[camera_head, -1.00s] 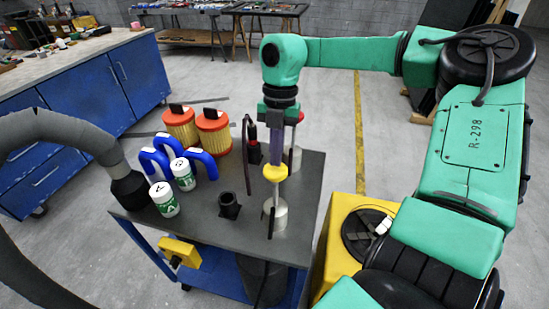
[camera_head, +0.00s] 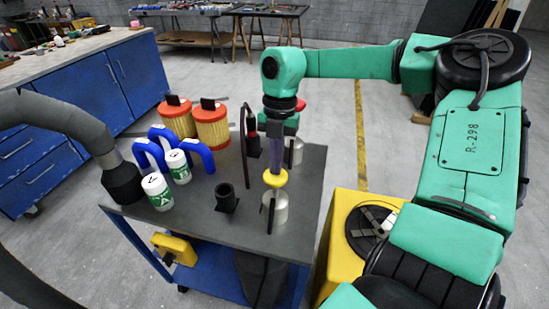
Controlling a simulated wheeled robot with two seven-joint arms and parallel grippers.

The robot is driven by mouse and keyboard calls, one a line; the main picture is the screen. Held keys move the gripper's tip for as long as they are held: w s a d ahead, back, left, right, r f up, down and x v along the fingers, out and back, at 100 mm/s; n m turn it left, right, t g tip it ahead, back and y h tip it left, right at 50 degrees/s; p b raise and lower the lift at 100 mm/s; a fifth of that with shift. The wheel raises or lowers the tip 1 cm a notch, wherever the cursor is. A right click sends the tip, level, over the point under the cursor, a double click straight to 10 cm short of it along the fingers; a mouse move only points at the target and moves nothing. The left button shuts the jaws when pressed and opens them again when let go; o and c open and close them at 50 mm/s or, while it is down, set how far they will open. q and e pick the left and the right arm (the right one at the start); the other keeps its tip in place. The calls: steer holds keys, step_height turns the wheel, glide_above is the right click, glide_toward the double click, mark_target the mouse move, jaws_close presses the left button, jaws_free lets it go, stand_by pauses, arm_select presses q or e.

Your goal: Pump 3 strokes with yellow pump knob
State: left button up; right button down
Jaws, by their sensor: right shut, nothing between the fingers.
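The yellow pump knob (camera_head: 275,178) sits on top of the pump, just above its grey metal body (camera_head: 277,208), on the dark cart top. My right gripper (camera_head: 277,165) points down onto the knob from above. It is shut with nothing between its fingers, and its tip seems to touch the top of the knob. The rod under the knob is mostly hidden. My left gripper is not in view.
A second metal cylinder (camera_head: 294,152) stands behind, by a red knob (camera_head: 299,104). A black socket (camera_head: 226,199), white cans (camera_head: 158,192), blue hoses (camera_head: 197,156) and orange-capped filters (camera_head: 211,130) stand left on the cart (camera_head: 190,232). A grey duct (camera_head: 70,117) reaches over its left edge.

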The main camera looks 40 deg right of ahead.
steer(key=shift+s+f+b, duration=0.15)
steer(key=shift+f+b, duration=1.3)
steer(key=shift+f, duration=0.7)
step_height(320, 180, up, 12)
steer(key=p, duration=0.8)
steer(key=shift+f+b, duration=4.4)
steer(key=shift+f, duration=1.5)
steer(key=shift+r, duration=0.1)
step_height(320, 180, up, 12)
steer(key=p, duration=0.8)
steer(key=shift+f, duration=0.2)
